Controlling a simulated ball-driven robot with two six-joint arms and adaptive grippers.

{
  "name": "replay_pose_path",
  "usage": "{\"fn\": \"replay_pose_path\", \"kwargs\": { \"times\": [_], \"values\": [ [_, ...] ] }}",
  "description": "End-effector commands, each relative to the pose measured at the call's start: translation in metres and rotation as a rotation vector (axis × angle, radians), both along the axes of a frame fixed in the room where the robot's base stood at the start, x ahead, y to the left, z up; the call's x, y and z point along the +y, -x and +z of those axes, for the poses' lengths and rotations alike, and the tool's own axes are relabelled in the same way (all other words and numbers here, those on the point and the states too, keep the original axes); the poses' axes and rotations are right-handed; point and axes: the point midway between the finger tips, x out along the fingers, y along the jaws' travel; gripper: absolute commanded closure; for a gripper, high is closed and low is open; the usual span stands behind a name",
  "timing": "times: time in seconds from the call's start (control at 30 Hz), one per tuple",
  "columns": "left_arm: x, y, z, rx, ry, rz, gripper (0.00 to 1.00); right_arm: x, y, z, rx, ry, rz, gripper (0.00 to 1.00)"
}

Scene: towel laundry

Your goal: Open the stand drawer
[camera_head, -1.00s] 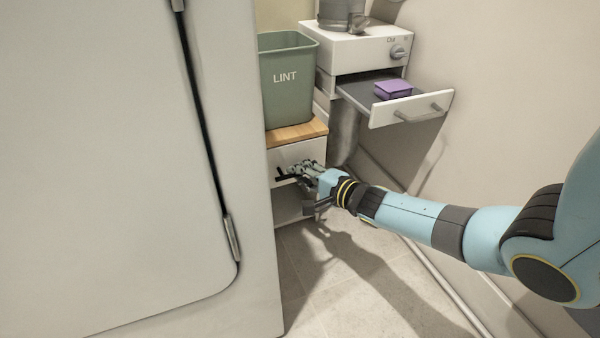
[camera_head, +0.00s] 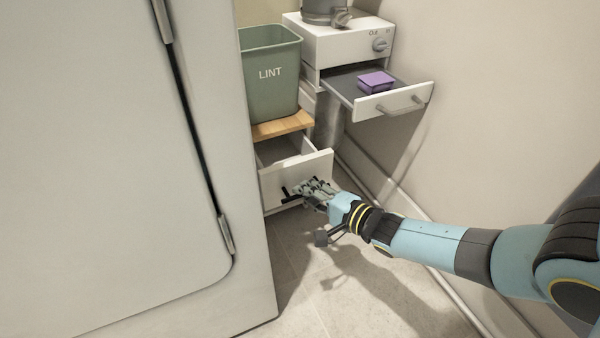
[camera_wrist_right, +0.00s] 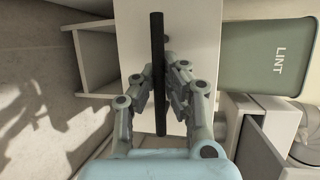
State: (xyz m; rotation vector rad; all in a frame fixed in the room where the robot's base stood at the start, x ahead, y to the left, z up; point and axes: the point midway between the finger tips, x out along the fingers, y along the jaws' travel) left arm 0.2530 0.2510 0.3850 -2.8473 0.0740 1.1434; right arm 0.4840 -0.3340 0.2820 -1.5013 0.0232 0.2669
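The stand (camera_head: 283,127) has a wooden top and a white drawer (camera_head: 272,185) that is pulled part way out, with its inside showing. The drawer's dark bar handle (camera_head: 285,193) is partly hidden by my right gripper (camera_head: 306,189). In the right wrist view the black handle (camera_wrist_right: 158,50) runs between the two fingers of my right gripper (camera_wrist_right: 160,85), which are closed around it. The drawer front (camera_wrist_right: 190,30) lies just beyond. My left gripper is not in view.
A green LINT bin (camera_head: 270,75) stands on the stand. Behind it on the right, a white unit (camera_head: 345,45) has an open drawer (camera_head: 395,103) holding a purple box (camera_head: 376,82). A large pale appliance (camera_head: 90,180) fills the left. Floor (camera_head: 340,290) in front is clear.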

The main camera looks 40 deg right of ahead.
Motion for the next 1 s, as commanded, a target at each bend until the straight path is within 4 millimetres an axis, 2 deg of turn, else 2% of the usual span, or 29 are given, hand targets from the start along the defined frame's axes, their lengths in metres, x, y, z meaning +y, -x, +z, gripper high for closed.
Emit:
{"fn": "replay_pose_path", "kwargs": {
  "times": [0.1,0.3,0.5,0.83,0.9,1.0],
  "values": [
    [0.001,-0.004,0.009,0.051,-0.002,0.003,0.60,0.004,0.020,-0.001,0.009,0.003,-0.001,1.00],
    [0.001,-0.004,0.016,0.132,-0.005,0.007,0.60,0.009,0.042,-0.002,0.010,0.004,0.000,1.00],
    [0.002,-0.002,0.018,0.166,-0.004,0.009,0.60,0.011,0.052,-0.003,0.008,0.004,0.000,1.00],
    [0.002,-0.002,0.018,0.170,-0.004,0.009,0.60,0.011,0.053,-0.004,0.010,0.005,-0.001,1.00],
    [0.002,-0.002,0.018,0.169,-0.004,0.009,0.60,0.011,0.053,-0.004,0.010,0.004,-0.001,0.90],
    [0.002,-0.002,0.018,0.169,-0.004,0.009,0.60,0.012,0.052,-0.003,0.008,0.003,0.000,0.79]
  ]
}}
